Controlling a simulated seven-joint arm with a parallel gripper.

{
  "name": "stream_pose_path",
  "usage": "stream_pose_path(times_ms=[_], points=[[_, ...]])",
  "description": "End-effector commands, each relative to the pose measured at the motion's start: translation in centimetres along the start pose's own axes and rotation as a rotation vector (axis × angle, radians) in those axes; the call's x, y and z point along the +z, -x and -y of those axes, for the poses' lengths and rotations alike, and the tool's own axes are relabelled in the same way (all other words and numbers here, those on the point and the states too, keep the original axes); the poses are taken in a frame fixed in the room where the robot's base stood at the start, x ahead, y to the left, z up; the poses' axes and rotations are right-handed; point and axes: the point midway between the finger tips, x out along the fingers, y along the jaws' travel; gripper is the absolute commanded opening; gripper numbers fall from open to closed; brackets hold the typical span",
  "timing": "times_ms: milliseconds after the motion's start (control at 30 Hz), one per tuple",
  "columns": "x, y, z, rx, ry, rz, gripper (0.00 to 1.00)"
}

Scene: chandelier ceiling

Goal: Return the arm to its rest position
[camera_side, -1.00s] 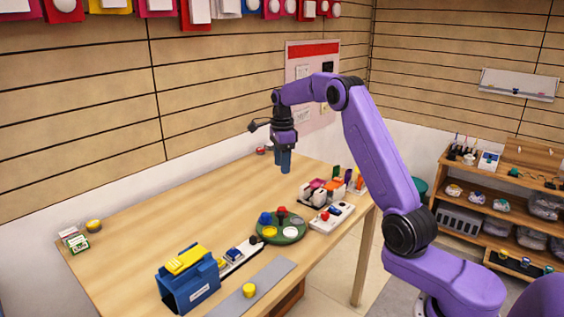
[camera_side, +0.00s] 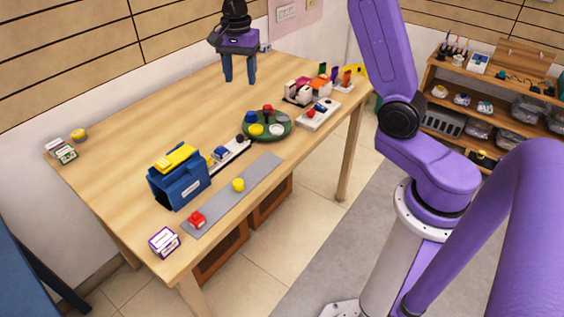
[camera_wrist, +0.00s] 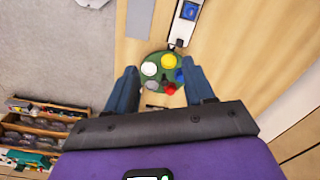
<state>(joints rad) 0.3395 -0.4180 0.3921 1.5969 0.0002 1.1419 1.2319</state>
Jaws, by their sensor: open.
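My gripper (camera_side: 239,79) is open and empty, its two blue fingers pointing down above the back part of the wooden table (camera_side: 130,115). It hangs apart from the objects there. In the wrist view my gripper (camera_wrist: 163,90) shows its fingers spread wide, with a round green tray (camera_wrist: 150,60) seen far below between them. The tray (camera_side: 285,130) holds blue, red, yellow and pale pieces in the side view. My purple arm stands at the right of the side view, and its upper part is cut off by the top edge.
A blue box with a yellow top (camera_side: 180,184) stands at the table's front left, near a grey strip (camera_side: 255,181) bearing a yellow piece (camera_side: 238,185) and a red piece (camera_side: 196,220). A small purple-white box (camera_side: 164,242) sits at the corner. The table's back left is largely clear.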

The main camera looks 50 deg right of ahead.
Motion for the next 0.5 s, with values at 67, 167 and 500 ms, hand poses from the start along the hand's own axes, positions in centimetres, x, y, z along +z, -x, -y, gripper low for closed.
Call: stream_pose_path(times_ms=[67, 167, 500], points=[[2.6, 0.4, -0.9, -0.003, 0.147, 0.0, 0.53], [5.6, 0.6, -2.3, -0.004, 0.332, 0.001, 0.53], [14.1, 0.8, -9.5, -0.012, 0.964, 0.001, 0.53]])
